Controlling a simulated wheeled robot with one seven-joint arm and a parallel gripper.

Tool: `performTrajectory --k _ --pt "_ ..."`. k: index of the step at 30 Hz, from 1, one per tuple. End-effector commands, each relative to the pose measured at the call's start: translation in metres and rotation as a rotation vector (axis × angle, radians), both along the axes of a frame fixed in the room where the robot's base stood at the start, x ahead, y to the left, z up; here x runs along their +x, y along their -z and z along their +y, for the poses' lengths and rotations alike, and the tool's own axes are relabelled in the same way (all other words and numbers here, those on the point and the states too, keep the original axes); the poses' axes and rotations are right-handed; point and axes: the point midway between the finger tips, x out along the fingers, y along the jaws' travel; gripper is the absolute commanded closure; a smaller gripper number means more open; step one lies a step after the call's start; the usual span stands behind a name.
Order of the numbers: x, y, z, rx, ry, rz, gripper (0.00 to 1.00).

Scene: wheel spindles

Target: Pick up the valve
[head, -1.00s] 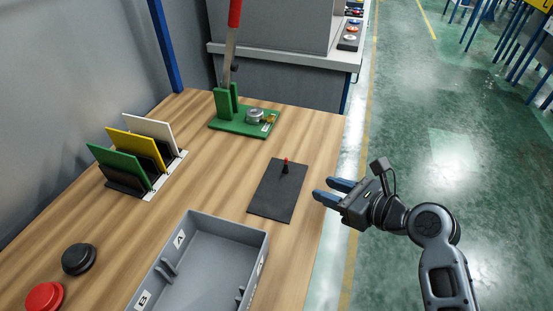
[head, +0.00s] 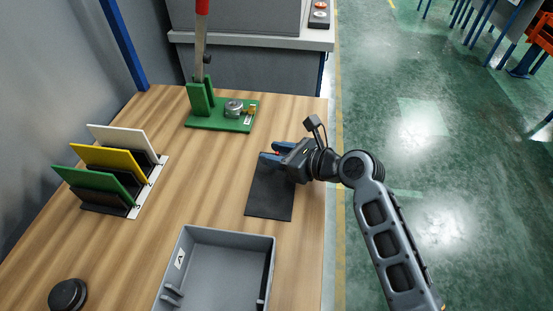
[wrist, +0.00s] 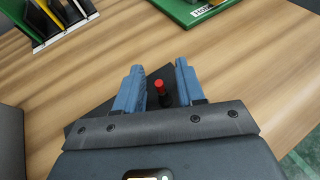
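The valve (wrist: 161,93) is a small black piece with a red top, standing on the dark mat (head: 268,199). In the wrist view it shows between my two blue fingers, with gaps on both sides. In the head view my gripper (head: 271,154) is over the far part of the mat and hides most of the valve; only a bit of red shows between the fingers. The gripper (wrist: 158,74) is open. I cannot tell the height of the fingertips above the mat.
A grey bin (head: 183,243) marked A stands at the front of the wooden table. A green fixture (head: 222,125) with a red-handled lever is at the back. A rack with green, yellow (head: 106,157) and white plates stands left. A black button (head: 67,294) is front left.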

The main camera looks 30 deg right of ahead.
Motion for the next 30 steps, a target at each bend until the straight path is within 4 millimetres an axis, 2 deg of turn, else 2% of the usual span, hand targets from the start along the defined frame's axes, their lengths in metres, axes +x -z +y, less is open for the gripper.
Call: performTrajectory --k 4,12,24,30 --pt "0.0114 0.0062 0.0061 0.0 0.0 0.001 0.61" --pt "0.0129 0.007 0.0067 0.0 0.0 0.001 0.62" --pt "0.0127 0.0068 0.0067 0.0 0.0 0.001 1.0" --pt "0.0127 0.0068 0.0067 0.0 0.0 0.001 1.0"
